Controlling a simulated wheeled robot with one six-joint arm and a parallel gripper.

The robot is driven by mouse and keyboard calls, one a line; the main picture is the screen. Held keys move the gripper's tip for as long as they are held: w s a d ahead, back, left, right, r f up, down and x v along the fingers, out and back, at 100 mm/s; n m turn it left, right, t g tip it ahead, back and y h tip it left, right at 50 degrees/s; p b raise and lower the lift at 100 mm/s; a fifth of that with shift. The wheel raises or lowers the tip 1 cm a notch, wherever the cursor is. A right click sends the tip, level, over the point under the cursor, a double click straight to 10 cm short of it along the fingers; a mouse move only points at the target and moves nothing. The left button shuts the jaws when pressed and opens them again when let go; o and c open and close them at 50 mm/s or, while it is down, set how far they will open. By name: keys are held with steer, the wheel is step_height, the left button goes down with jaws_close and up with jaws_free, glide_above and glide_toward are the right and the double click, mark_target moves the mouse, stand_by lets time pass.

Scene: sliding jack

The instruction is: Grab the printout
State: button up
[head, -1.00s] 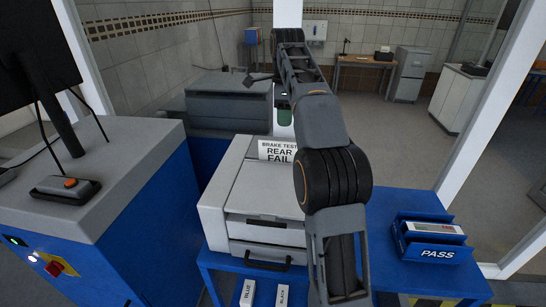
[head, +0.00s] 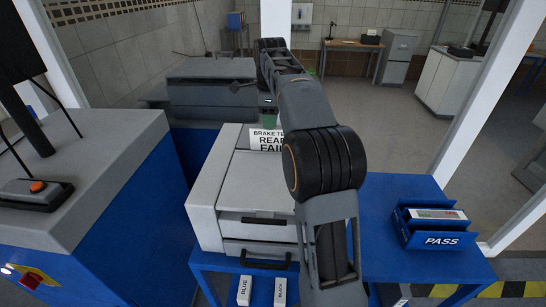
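The printout (head: 266,141) is a white sheet with black print, "BRAKE TEST REAR FAIL". It stands up at the back of the white printer (head: 235,190). My arm hides its right edge. My arm rises in front of the printer's right side and reaches beyond it. My gripper (head: 243,88) is at the arm's far end, above and behind the printout, mostly hidden by the arm's links. Only a small dark part shows to its left. I cannot see its fingers clearly or whether it touches anything.
The printer stands on a blue table (head: 385,215). A blue PASS tray (head: 437,228) holding a card is at right. Two white cartons, BLUE (head: 245,291) and BLACK (head: 280,291), stand at the front. A blue-sided console (head: 70,170) is at left. A grey machine (head: 212,95) stands behind.

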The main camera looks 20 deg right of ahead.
mark_target(271, 135)
steer(key=f, duration=0.4)
steer(key=shift+s, duration=0.4)
steer(key=shift+f, duration=0.55)
jaws_close()
